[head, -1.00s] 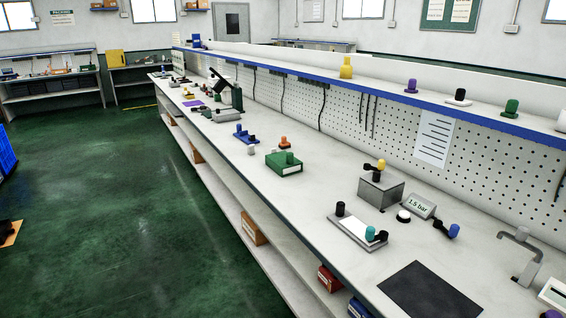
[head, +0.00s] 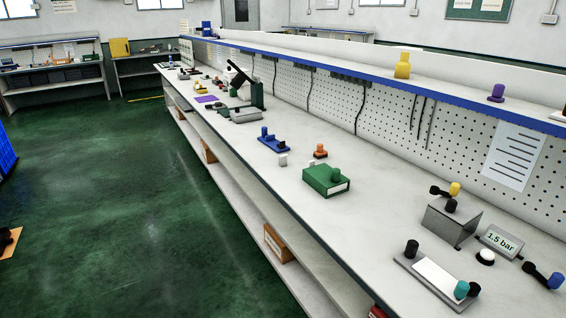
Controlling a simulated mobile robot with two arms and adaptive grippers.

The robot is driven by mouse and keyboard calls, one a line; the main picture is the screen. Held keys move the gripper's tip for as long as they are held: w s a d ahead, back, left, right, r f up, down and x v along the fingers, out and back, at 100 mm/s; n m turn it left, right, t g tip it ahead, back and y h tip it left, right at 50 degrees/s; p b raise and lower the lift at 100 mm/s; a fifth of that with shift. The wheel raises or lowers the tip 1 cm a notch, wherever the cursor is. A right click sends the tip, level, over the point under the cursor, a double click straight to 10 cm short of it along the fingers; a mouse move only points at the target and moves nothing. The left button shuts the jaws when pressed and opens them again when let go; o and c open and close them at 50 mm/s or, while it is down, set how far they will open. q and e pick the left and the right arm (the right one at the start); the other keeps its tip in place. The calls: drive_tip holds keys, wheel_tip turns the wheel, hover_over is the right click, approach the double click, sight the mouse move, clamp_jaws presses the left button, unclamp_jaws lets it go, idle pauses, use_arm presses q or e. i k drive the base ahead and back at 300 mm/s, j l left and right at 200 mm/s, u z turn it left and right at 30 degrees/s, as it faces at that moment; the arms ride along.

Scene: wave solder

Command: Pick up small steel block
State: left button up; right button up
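A small light-grey block (head: 283,160), the likeliest match for the small steel block, stands on the long workbench (head: 345,235) near its front edge. It is just in front of a blue fixture (head: 270,144) with dark blue and black knobs. A green box (head: 318,183) with a green knob is to its right and nearer. An orange piece (head: 320,151) lies behind that box. A larger grey metal box (head: 447,224) with black and yellow knobs stands further right. Neither of my grippers is in view.
A grey tray with a white plate (head: 433,272) and a "1.5 bar" sign (head: 500,241) are at the near right. A pegboard wall (head: 390,110) with a blue-edged shelf runs behind the bench. The green floor (head: 110,200) left of the bench is mostly clear.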

sight(282, 158)
drive_tip(key=z, duration=0.6)
drive_tip(key=i+j+z, duration=0.25)
drive_tip(key=j+z, duration=0.3)
drive_tip(key=i+j+z, duration=0.25)
drive_tip(key=j, duration=0.2)
drive_tip(key=j+z, duration=0.25)
drive_tip(key=j, duration=0.15)
